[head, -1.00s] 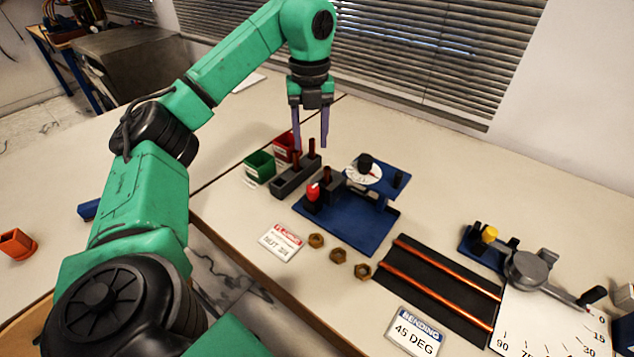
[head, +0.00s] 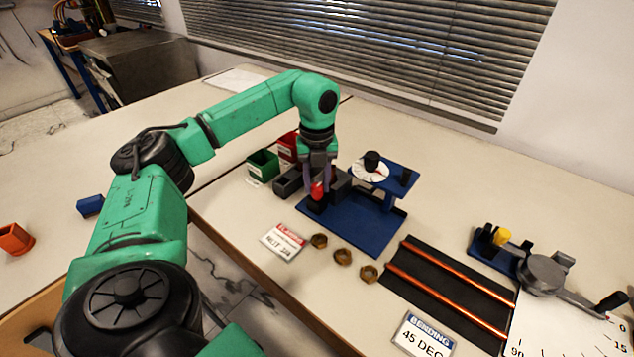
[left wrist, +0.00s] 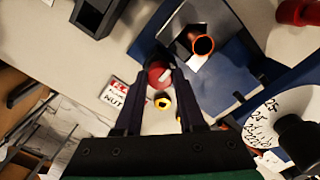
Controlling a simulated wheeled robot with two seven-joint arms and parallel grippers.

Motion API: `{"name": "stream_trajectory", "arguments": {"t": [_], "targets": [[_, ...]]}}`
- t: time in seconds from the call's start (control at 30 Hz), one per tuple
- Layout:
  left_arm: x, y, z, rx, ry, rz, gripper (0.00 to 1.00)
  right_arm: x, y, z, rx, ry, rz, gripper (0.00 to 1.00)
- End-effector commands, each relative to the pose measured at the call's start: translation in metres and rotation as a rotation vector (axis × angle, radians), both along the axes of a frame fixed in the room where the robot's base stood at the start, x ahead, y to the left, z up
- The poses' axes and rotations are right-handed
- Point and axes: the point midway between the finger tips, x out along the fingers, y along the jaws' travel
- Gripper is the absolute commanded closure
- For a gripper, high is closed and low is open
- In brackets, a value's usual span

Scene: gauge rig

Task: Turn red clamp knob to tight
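The red clamp knob (head: 317,190) is at the near left corner of the blue flaring rig (head: 350,223). My left gripper (head: 319,180) points down right over it. In the left wrist view the red knob (left wrist: 159,75) shows between the ends of the two dark fingers (left wrist: 160,82). The fingers stand apart, and I cannot tell whether they touch the knob. Beside it, a copper tube end (left wrist: 203,45) shows as an orange ring by the grey clamp block. My right gripper is not in view.
A white dial with a black knob (head: 371,161) stands on the rig's raised part. Green (head: 263,166) and red bins are behind left. A flaring card (head: 283,241), several brass nuts (head: 343,257) and a black mat with copper tubes (head: 447,290) lie in front and right.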

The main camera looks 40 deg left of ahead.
Motion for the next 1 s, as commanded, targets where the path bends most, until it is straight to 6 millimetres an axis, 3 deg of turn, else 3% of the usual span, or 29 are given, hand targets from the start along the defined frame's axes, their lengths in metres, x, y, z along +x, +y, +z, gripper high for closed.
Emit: {"name": "stream_trajectory", "arguments": {"t": [0.47,1.0], "targets": [[0.0,0.0,0.002,-0.001,0.002,-0.063,1.0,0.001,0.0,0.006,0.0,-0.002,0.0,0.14],[0.0,0.0,0.003,-0.001,0.001,-0.492,1.0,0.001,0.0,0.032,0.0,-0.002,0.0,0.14]]}}
